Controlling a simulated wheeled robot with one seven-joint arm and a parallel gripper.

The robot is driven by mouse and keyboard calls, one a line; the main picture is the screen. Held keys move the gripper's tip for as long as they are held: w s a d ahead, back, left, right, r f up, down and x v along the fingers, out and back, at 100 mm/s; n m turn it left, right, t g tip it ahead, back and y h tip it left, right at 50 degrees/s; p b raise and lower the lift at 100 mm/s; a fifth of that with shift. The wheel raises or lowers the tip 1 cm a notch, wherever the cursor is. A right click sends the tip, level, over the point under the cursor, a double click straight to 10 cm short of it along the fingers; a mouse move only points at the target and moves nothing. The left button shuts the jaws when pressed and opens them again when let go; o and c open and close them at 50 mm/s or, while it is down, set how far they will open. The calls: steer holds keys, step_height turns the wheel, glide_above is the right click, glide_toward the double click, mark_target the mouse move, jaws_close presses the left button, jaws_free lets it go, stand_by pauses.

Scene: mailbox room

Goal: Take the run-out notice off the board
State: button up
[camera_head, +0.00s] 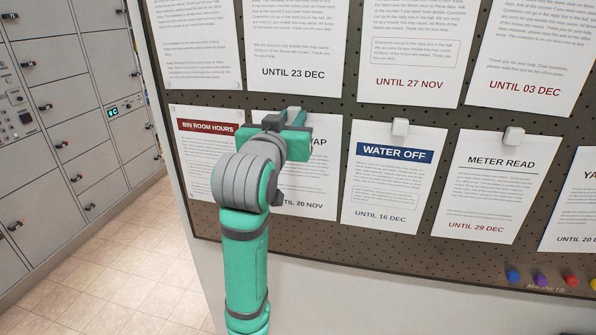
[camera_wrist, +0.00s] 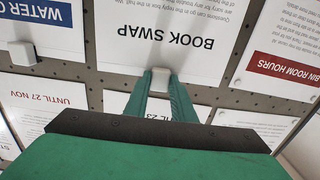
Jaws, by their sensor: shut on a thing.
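My gripper (camera_head: 288,133) is at the top of the BOOK SWAP notice (camera_head: 308,185), which is marked UNTIL 20 NOV. In the wrist view, the fingers of my gripper (camera_wrist: 160,82) are shut on a white square magnet (camera_wrist: 161,75) at that notice's top edge. The notice (camera_wrist: 165,25) appears upside down there and lies on the board. In the head view my arm covers part of its title and left side. The perforated board (camera_head: 385,235) also holds the WATER OFF notice (camera_head: 391,180), UNTIL 16 DEC, and the METER READ notice (camera_head: 490,190), UNTIL 29 DEC.
The BIN ROOM HOURS notice (camera_head: 205,127) is to the left. An upper row includes an UNTIL 27 NOV notice (camera_head: 408,70). Coloured magnets, including a blue one (camera_head: 513,277), line the lower right edge. Grey lockers (camera_head: 60,110) stand at left; tiled floor (camera_head: 120,270) is clear.

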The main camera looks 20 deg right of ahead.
steer(key=shift+s+a, duration=0.35)
steer(key=shift+s, duration=0.05)
steer(key=shift+v, duration=0.8)
steer(key=shift+s+a, duration=0.1)
steer(key=shift+s, duration=0.1)
steer(key=v, duration=0.6)
steer(key=shift+s+a, duration=0.25)
steer(key=shift+s, duration=0.05)
